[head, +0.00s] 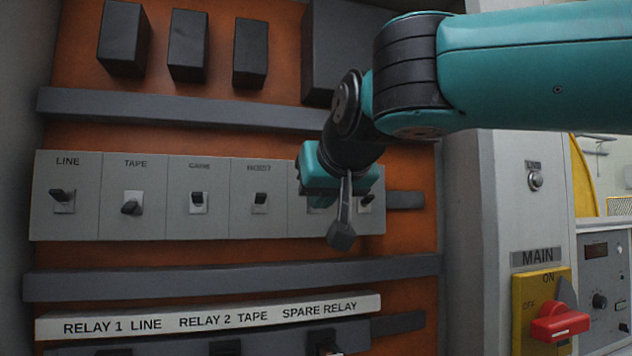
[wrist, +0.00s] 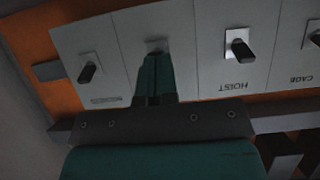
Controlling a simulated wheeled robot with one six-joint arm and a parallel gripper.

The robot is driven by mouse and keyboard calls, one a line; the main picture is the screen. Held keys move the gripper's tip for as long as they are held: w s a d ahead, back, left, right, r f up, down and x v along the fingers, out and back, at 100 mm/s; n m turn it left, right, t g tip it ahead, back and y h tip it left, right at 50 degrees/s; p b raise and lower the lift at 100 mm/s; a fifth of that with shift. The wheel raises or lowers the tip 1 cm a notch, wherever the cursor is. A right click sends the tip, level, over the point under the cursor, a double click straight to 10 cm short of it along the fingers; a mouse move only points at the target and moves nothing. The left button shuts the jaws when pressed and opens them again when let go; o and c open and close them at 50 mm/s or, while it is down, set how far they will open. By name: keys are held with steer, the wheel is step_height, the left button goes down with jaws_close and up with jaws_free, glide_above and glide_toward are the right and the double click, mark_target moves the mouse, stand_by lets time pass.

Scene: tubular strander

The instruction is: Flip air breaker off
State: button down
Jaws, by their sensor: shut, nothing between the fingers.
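The breaker row is a set of light grey panels with dark toggles, labelled in the head view LINE (head: 62,198), TAPE (head: 131,205), one blurred label that reads CAGE in the wrist view, and HOIST (head: 260,200). No AIR label is readable. My teal gripper (head: 320,202) is at the panel beside HOIST and hides its toggle and label in the head view. In the wrist view, my shut, empty fingers (wrist: 155,60) reach up to that panel's switch plate (wrist: 156,45), covering its toggle. I cannot tell whether they touch it or how it is set.
In the wrist view the HOIST toggle (wrist: 239,48) is close on the right and another breaker toggle (wrist: 87,73) on the left. Grey rails (head: 180,108) run above and below the row. A red MAIN switch (head: 560,323) is at the lower right.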

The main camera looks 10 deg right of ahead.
steer(key=shift+f+b, duration=0.15)
steer(key=shift+b, duration=0.15)
steer(key=shift+r, duration=0.2)
steer(key=shift+r+p, duration=0.7)
steer(key=shift+p, duration=0.15)
